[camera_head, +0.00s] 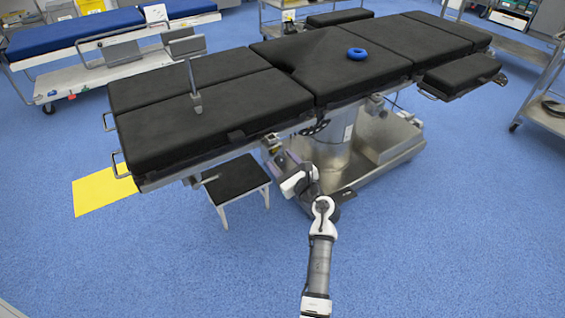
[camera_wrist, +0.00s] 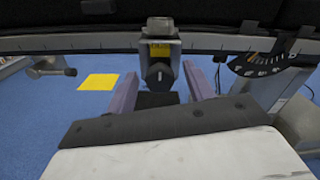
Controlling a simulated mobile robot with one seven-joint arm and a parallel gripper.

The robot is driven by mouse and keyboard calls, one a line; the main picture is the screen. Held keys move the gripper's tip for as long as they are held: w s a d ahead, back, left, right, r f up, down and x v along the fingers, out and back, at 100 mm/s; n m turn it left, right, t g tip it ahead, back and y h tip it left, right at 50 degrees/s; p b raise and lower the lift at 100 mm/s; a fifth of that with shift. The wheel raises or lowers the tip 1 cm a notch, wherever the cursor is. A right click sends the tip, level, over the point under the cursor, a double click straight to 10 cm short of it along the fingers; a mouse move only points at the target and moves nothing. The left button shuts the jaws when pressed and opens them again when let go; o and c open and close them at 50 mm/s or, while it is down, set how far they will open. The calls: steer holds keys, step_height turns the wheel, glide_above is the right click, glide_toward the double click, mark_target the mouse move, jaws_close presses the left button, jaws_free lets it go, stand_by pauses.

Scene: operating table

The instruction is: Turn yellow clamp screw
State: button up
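A grey metal clamp (camera_wrist: 162,37) with a small yellow label (camera_wrist: 160,52) sits on the side rail of the operating table. Below the label is its dark round screw knob (camera_wrist: 159,74). My gripper (camera_wrist: 161,78) is open, with one purple finger on each side of the knob in the wrist view. I cannot tell whether either finger touches it. In the head view my gripper (camera_head: 281,160) is at the table's near side, just below the clamp (camera_head: 270,143), which is small and partly hidden there.
The black-padded operating table (camera_head: 203,140) stands above my gripper. A dark-topped step stool (camera_head: 237,178) is left of my arm. Another rail clamp (camera_wrist: 50,67) is at the left, and a dark fan-shaped fitting (camera_wrist: 256,64) at the right. A yellow floor patch (camera_head: 101,191) lies left; open blue floor is in front.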

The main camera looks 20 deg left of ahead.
steer(key=b+v, duration=0.1)
steer(key=v, duration=1.2)
steer(key=shift+s+d, duration=0.25)
steer(key=shift+s, duration=0.05)
